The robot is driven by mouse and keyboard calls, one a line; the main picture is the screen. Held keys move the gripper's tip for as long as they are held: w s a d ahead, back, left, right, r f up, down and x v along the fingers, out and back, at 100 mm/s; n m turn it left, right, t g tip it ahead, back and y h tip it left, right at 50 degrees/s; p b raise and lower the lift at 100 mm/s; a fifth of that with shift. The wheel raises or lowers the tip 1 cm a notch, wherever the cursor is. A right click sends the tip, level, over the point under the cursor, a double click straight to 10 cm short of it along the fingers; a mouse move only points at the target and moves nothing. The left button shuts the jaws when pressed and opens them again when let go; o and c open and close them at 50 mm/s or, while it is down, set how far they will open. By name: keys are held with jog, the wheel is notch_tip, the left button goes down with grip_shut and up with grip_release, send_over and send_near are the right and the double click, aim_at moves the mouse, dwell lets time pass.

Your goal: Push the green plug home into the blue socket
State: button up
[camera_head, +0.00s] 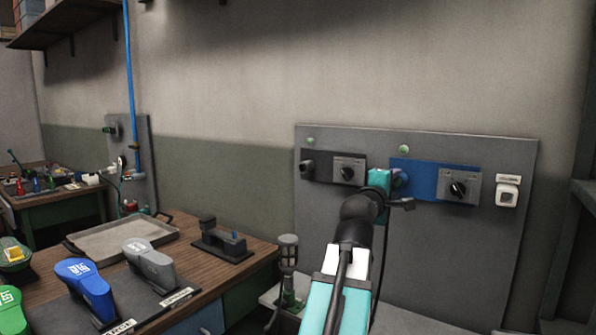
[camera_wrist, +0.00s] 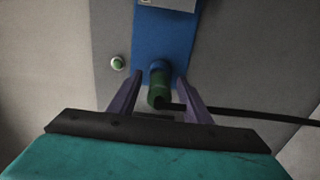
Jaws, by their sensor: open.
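The green plug (camera_wrist: 158,97) is in the wrist view, its front end at the round blue socket (camera_wrist: 160,67) on the blue panel (camera_wrist: 162,35). How deep it sits cannot be told. A black cable leads from it to the right. My gripper (camera_wrist: 159,77) is open, with one purple finger on each side of the plug and a gap visible on both sides. In the head view my gripper (camera_head: 396,180) is at the left part of the blue panel (camera_head: 425,180) and hides the plug and socket.
A grey wall board (camera_head: 450,250) carries the panel. A dark panel with a knob (camera_head: 348,169) is to the left, a white switch (camera_head: 508,192) to the right. A green lamp (camera_wrist: 117,63) is beside the blue panel. A wooden table (camera_head: 195,262) holds a tray (camera_head: 85,250) and several colored objects.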

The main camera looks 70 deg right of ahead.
jog(key=shift+a, duration=0.1)
jog(key=b+v, duration=0.9)
jog(key=v, duration=0.4)
jog(key=shift+a+b, duration=0.3)
jog(key=shift+b, duration=0.1)
dwell(0.4)
dwell(0.5)
